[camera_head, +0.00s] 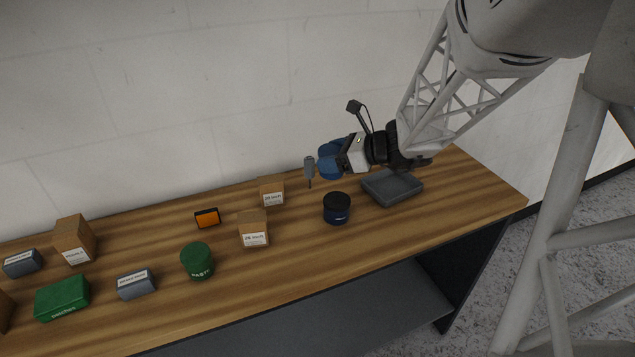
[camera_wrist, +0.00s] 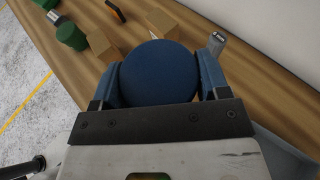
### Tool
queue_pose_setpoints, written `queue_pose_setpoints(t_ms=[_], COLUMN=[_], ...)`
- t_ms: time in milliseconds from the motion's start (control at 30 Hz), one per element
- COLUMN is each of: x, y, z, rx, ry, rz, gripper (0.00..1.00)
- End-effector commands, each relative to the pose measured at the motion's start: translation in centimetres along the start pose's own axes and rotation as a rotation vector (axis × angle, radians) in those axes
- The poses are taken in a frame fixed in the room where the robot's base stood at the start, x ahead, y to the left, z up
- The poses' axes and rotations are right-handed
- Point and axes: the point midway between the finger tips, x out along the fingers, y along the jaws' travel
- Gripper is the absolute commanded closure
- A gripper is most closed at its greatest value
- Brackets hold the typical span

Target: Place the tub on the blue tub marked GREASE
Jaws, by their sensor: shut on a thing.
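My gripper (camera_head: 330,160) is above the back right of the bench. It is shut on a round blue tub (camera_wrist: 158,72), whose flat face fills the space between the fingers in the wrist view. In the head view the held tub (camera_head: 329,155) is partly hidden by the gripper and is clear of the bench. A dark blue tub (camera_head: 337,209) with a black lid stands upright on the bench, below and slightly nearer the front than the gripper. It has a small pale label that I cannot read clearly. Nothing is on its lid.
A grey open tray (camera_head: 391,188) is just right of the dark blue tub. A slim grey item (camera_head: 309,169) is left of the gripper. Cardboard boxes (camera_head: 253,229), an orange-faced item (camera_head: 207,218) and a green tub (camera_head: 197,262) stand further left. The bench front right is bare.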

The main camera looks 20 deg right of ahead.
Motion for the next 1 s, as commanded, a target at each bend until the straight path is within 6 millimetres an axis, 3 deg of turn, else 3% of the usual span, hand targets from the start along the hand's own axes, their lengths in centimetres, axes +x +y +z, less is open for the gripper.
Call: queue_pose_setpoints(t_ms=[233, 667, 1000], x=[-1.6, -1.6, -0.3], y=[-0.2, -0.2, -0.2], z=[-0.5, -0.7, -3.6], rx=[0.015, 0.016, 0.018], ry=[0.000, 0.000, 0.000], rz=[-0.036, -0.038, -0.037], gripper=[0.60, 0.60, 0.60])
